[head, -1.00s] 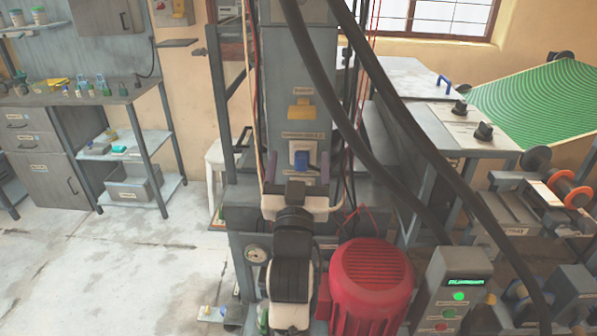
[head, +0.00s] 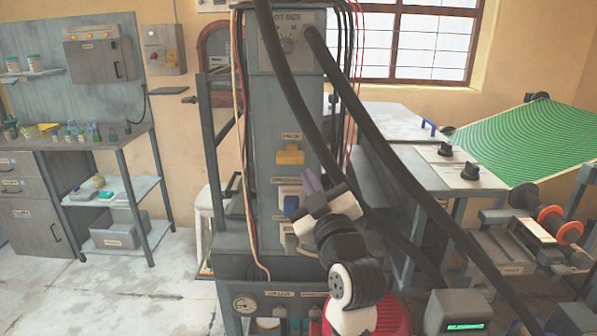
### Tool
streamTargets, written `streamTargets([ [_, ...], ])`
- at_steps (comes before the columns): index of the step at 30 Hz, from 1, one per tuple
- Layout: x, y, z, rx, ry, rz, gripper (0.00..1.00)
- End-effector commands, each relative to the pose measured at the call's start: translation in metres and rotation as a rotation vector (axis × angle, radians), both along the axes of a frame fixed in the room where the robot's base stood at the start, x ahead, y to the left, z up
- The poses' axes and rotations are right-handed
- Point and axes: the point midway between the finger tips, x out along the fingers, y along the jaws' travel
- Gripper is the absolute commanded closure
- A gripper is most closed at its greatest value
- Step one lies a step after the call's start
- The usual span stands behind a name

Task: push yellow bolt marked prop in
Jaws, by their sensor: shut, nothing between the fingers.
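The yellow bolt (head: 290,154) is a small yellow block on the front face of the grey press column (head: 258,105), below a small label too small to read surely. My gripper (head: 313,181) is lower and to the right of the bolt, in front of the column. Its purple fingers point up and are together, with nothing between them. It appears apart from the bolt. A blue knob (head: 291,203) on a white plate sits on the column below the bolt, just left of my fingers.
Thick dark hoses (head: 352,105) hang across the column's right side. A red motor (head: 393,316) is at the bottom, partly behind my arm. A grey control box (head: 457,312) with a green display stands at the lower right. A grey bench (head: 105,140) is at the left.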

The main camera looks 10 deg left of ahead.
Motion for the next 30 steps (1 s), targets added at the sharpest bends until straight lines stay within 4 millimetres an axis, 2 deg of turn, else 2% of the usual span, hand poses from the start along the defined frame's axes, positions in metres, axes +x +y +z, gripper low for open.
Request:
streamTargets([
  [1, 0.000, -0.009, 0.006, -0.067, -0.035, 0.008, 1.00],
  [8, -0.016, -0.029, 0.019, -0.443, -0.219, 0.106, 1.00],
  [12, -0.031, -0.043, 0.018, -0.665, -0.334, 0.173, 1.00],
  [18, -0.049, -0.056, 0.012, -0.861, -0.444, 0.246, 1.00],
  [24, -0.051, -0.053, 0.011, -0.907, -0.475, 0.272, 1.00],
  [30, -0.034, -0.026, 0.013, -0.904, -0.473, 0.274, 1.00],
])
